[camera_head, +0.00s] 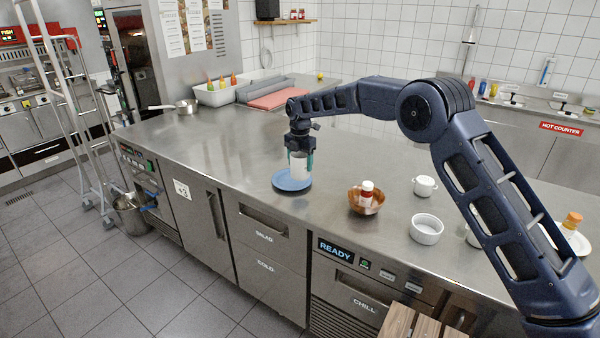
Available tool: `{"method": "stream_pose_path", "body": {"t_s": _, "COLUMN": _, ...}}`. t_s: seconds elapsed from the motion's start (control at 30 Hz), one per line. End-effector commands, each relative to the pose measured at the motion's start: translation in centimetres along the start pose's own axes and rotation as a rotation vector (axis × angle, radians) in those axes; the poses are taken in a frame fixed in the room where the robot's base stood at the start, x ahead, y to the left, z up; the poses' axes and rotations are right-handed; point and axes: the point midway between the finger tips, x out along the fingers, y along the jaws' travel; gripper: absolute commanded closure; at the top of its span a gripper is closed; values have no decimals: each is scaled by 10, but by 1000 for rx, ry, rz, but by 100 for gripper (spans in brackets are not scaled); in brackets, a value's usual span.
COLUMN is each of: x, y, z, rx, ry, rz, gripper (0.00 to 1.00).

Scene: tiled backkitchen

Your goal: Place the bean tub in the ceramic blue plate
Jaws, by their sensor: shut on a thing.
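My gripper (301,160) points down over the steel counter and is shut on the bean tub (298,166), a white cylinder. The ceramic blue plate (291,185) lies flat on the counter near its front edge. The tub is upright and shows directly over the plate, toward its back half. I cannot tell whether the tub's base touches the plate or hangs slightly above it. The gripper fingers hide part of the tub's sides.
A pan (187,106), a white bin (217,95) and a red board (280,98) are at the back left. Counter left of the plate is clear.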

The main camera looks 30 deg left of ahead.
Motion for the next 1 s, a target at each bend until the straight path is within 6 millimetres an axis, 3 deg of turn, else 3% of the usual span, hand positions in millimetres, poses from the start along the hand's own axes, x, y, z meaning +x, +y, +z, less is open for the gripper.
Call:
{"method": "stream_pose_path", "body": {"t_s": 0.17, "x": 9, "y": 1, "z": -1, "rx": -1, "ry": 0, "rz": 2, "gripper": 68}}
{"method": "stream_pose_path", "body": {"t_s": 0.43, "x": 42, "y": 0, "z": 0, "rx": -1, "ry": 0, "rz": 0, "gripper": 68}}
{"method": "stream_pose_path", "body": {"t_s": 0.87, "x": 47, "y": 0, "z": 0, "rx": 0, "ry": -1, "rz": 2, "gripper": 68}}
{"method": "stream_pose_path", "body": {"t_s": 0.9, "x": 48, "y": 0, "z": 0, "rx": 0, "ry": -1, "rz": 1, "gripper": 31}}
{"method": "stream_pose_path", "body": {"t_s": 1.0, "x": 47, "y": 0, "z": 0, "rx": 0, "ry": -1, "rz": 1, "gripper": 11}}
